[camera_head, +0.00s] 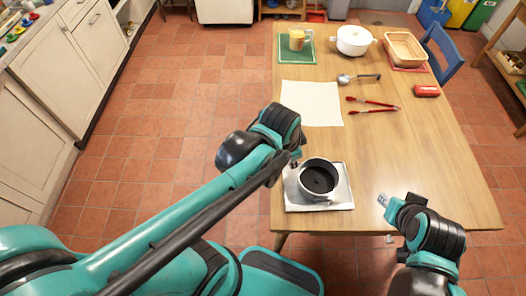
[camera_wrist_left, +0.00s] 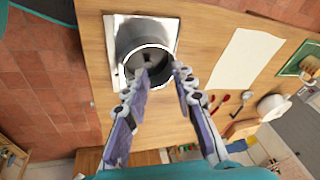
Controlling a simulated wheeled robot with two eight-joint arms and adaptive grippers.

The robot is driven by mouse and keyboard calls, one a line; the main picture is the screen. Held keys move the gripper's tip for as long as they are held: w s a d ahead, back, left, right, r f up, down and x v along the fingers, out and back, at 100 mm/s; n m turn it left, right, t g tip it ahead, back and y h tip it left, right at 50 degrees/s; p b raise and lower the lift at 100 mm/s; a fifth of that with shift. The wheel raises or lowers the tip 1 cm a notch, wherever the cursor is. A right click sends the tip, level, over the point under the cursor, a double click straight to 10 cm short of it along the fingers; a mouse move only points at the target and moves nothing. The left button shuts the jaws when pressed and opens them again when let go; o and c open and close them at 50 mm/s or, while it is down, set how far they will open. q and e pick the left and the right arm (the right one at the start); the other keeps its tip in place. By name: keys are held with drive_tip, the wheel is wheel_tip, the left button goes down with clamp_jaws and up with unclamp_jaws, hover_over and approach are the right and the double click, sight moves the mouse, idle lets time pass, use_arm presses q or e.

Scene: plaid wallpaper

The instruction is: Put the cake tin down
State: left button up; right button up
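The cake tin (camera_head: 318,177) is a round grey tin with a dark inside. It appears upright on a silvery square plate (camera_head: 342,204) at the table's near left corner. My left gripper (camera_head: 296,160) is at the tin's far left rim. In the left wrist view the fingers (camera_wrist_left: 162,70) are spread apart near the rim of the tin (camera_wrist_left: 130,38), one overlapping its opening and one just outside. A gap shows between the fingertips. My right gripper (camera_head: 384,200) is right of the plate, apart from the tin; its finger opening is too small to tell.
The table's right middle is clear.

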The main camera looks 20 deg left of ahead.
use_arm(q)
drive_tip(key=s+a+r+n+t, duration=0.3)
drive_tip(key=s+a+n, duration=0.1)
drive_tip(key=a+n, duration=0.3)
drive_tip(key=shift+r+n+y, duration=0.25)
drive_tip(key=shift+n+y, duration=0.15)
drive_tip(key=shift+n, duration=0.7)
drive_tip(key=shift+a, duration=0.1)
drive_tip(key=shift+f+b, duration=0.3)
